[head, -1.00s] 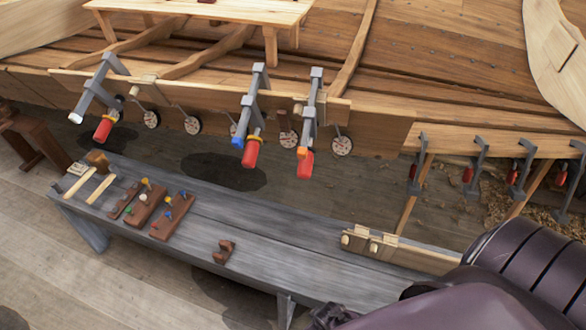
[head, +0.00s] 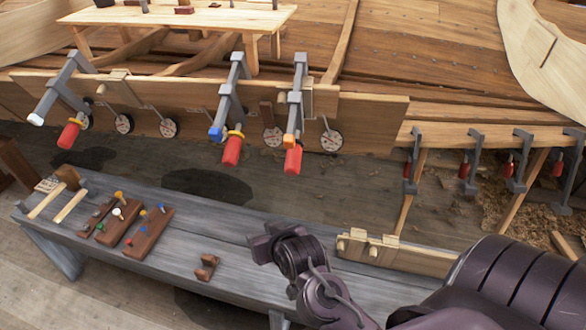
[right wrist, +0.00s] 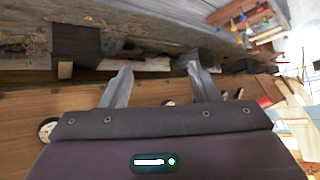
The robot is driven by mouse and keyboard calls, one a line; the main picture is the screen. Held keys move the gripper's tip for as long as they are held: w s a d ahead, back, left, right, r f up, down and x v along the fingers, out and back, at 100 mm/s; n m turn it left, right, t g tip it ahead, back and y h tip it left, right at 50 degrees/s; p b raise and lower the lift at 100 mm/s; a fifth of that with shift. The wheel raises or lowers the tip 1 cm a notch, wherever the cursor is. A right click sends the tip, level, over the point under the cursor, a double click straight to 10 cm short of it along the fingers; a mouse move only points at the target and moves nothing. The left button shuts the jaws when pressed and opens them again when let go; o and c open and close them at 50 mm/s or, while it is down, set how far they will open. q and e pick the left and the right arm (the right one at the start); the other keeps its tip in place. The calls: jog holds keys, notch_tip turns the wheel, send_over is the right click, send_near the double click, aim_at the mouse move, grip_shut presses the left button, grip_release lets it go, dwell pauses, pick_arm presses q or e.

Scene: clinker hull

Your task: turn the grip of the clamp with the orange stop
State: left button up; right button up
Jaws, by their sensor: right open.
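The clamp with the orange stop (head: 289,140) hangs on the hull plank in the head view, with a grey bar (head: 297,98) and a red grip (head: 293,161) at its lower end. To its left is a clamp with a blue stop (head: 216,133) and a red grip (head: 231,151). My right gripper (head: 262,243) is over the bench, below and apart from the orange-stop clamp. In the right wrist view its two fingers (right wrist: 160,82) are spread with nothing held between them. That clamp cannot be made out in the wrist view. My left gripper is not in view.
A white-stop clamp (head: 55,92) hangs at the far left. Several more clamps hold the plank at right. A plank with pegs (head: 390,255) lies beside my right arm.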

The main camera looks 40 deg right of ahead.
aim_at(294, 162)
jog(key=w+d+r+m+t+h, duration=0.1)
jog(key=d+r+m+h, duration=0.1)
jog(key=h, duration=0.1)
jog(key=w+d+r+m+t+h, duration=0.1)
jog(key=d+r+m+t+h, duration=0.1)
jog(key=d+r+h, duration=0.1)
jog(key=w+d+r+m+t+h, duration=0.1)
jog(key=d+r+m+h, duration=0.1)
jog(key=r+h, duration=0.1)
jog(key=shift+w+d+r+m, duration=0.1)
jog(key=shift+w+d+m, duration=0.05)
jog(key=shift+d+m, duration=0.25)
jog(key=shift+d+r+m+t+h, duration=0.3)
jog(key=shift+d+r+h, duration=0.15)
jog(key=shift+h, duration=0.25)
jog(key=x, duration=0.7)
jog(key=shift+d, duration=0.2)
jog(key=shift+c, duration=0.5)
jog(key=c, duration=0.9)
jog(key=shift+f, duration=0.1)
